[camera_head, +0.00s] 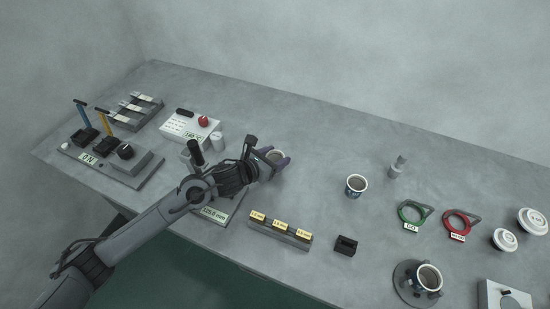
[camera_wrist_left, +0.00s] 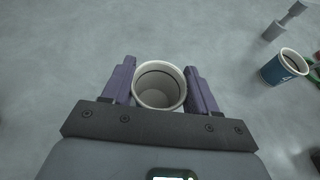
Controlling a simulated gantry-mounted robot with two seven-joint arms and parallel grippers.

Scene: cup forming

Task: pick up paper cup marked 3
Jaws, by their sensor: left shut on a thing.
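My left gripper (camera_head: 273,161) is shut on a paper cup (camera_head: 276,155) near the middle of the table. In the left wrist view the cup (camera_wrist_left: 159,88) stands between the two purple fingers, open rim toward the camera, looking empty. Its marking is hidden, and I cannot tell whether it touches the table. A second, dark blue paper cup (camera_head: 356,186) stands upright to the right; it also shows in the left wrist view (camera_wrist_left: 284,67). A third cup (camera_head: 427,277) sits in a round dark fixture at the lower right. My right gripper is out of view.
A green ring gauge (camera_head: 413,213) and a red one (camera_head: 460,224) lie right. White lids (camera_head: 504,240) are at the far right. A labelled block rack (camera_head: 280,234) and small black block (camera_head: 346,245) lie in front. A white control box (camera_head: 190,128) stands left. The table behind the cup is clear.

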